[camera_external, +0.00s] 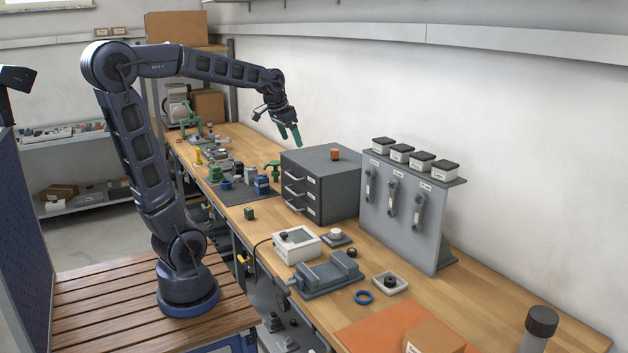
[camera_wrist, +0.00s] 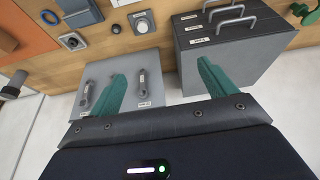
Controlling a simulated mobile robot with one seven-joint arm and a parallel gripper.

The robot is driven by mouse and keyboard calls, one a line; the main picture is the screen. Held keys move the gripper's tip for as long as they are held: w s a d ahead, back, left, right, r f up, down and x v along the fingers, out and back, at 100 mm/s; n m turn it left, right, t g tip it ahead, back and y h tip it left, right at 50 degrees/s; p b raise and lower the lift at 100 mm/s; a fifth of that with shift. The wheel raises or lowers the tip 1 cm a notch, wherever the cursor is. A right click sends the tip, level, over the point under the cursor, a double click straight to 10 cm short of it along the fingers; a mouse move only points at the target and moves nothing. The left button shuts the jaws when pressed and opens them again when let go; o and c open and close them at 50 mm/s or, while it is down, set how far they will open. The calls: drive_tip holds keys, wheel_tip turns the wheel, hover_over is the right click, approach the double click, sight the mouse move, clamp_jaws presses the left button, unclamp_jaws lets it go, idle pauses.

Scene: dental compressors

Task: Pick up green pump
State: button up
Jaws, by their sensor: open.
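A green T-shaped item (camera_external: 273,171), which may be the green pump, stands on the bench left of the grey drawer cabinet. A green item also shows at the top right edge of the wrist view (camera_wrist: 302,10), partly cut off. A small green block (camera_external: 249,213) lies nearer the bench's front edge, and a larger green frame (camera_external: 190,112) stands at the far end. I cannot tell for certain which is the pump. My gripper (camera_external: 291,133) is open and empty, high above the bench by the cabinet. Its green fingers also show in the wrist view (camera_wrist: 158,80).
The grey drawer cabinet (camera_external: 310,187) with an orange block on top and a grey tool panel (camera_external: 405,215) stand by the wall. Several small parts crowd the dark mat (camera_external: 232,193). A vise (camera_external: 325,275) and white box (camera_external: 297,246) sit nearer.

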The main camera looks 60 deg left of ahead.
drive_tip(key=w+a+f, duration=0.1)
drive_tip(key=w+a, duration=1)
drive_tip(key=a, duration=0.2)
drive_tip(key=n, duration=0.1)
approach(274, 162)
drive_tip(key=d+f, duration=0.1)
drive_tip(key=f, duration=0.1)
drive_tip(key=x, duration=0.5)
drive_tip(key=shift+w+a+f, duration=0.1)
drive_tip(key=shift+w, duration=0.2)
drive_tip(key=shift+a+x, duration=0.1)
drive_tip(key=shift+x, duration=1.15)
drive_tip(key=shift+a+x, duration=0.15)
drive_tip(key=shift+x, duration=1.1)
drive_tip(key=shift+c, duration=0.3)
